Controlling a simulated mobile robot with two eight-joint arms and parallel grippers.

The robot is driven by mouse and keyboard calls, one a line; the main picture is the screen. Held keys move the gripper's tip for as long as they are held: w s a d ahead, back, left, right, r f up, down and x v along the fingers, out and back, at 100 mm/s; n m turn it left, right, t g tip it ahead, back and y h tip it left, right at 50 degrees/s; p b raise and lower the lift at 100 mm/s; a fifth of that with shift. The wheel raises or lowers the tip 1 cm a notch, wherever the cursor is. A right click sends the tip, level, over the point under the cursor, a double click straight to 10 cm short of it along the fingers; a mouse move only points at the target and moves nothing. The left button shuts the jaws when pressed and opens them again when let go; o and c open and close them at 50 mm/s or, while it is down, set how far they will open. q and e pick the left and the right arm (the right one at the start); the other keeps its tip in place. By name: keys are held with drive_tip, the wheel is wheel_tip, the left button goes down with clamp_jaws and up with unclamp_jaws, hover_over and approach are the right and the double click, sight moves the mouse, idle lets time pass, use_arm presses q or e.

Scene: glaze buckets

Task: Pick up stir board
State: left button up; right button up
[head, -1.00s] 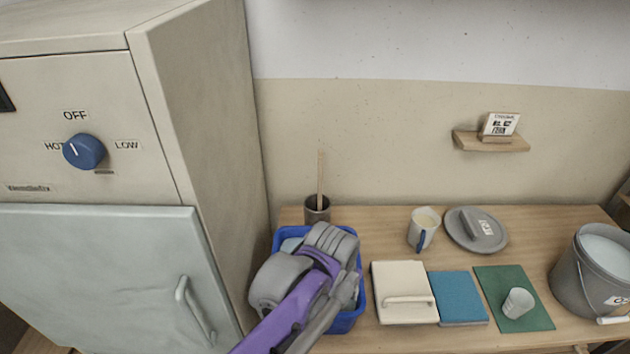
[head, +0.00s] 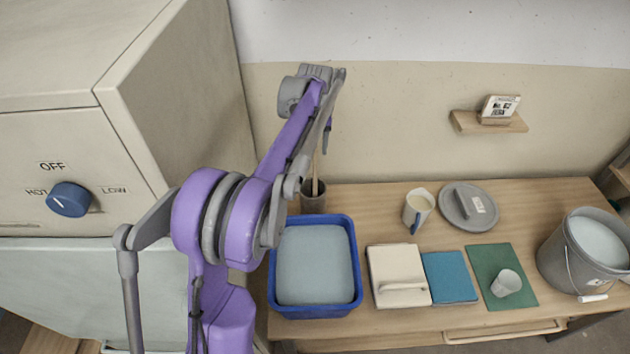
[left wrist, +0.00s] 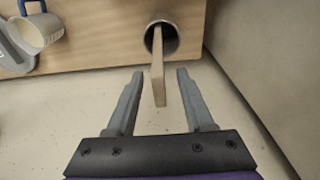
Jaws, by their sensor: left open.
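The stir board, a thin wooden stick (head: 315,178), stands upright in a dark grey cup (head: 313,203) at the back left of the table, by the wall. In the left wrist view the stir board (left wrist: 158,78) rises from the cup (left wrist: 168,42) towards the camera, its upper end between my fingertips. My left gripper (left wrist: 160,75) is open, one finger on each side of the board, with gaps visible. In the head view my left gripper (head: 327,138) is above the cup, partly hidden by its own arm. My right gripper is not in view.
A blue tub (head: 357,285) of greyish liquid stands in front of the cup. A beige cabinet (head: 170,100) with a blue knob (head: 69,199) stands close on the left. A mug (head: 418,207), grey lid (head: 470,206) and bucket (head: 580,262) are further right.

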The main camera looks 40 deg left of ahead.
sight(315, 161)
use_arm(q)
drive_tip(key=shift+w+a+f, duration=0.1)
drive_tip(key=shift+w+f, duration=0.05)
drive_tip(key=shift+f, duration=0.9)
drive_tip(key=shift+w+a+f, duration=0.1)
drive_tip(key=shift+w+f, duration=0.05)
drive_tip(key=shift+f, duration=0.85)
drive_tip(key=shift+w+a+f, duration=0.1)
drive_tip(key=shift+w+f, duration=0.05)
drive_tip(key=shift+f, duration=0.9)
clamp_jaws()
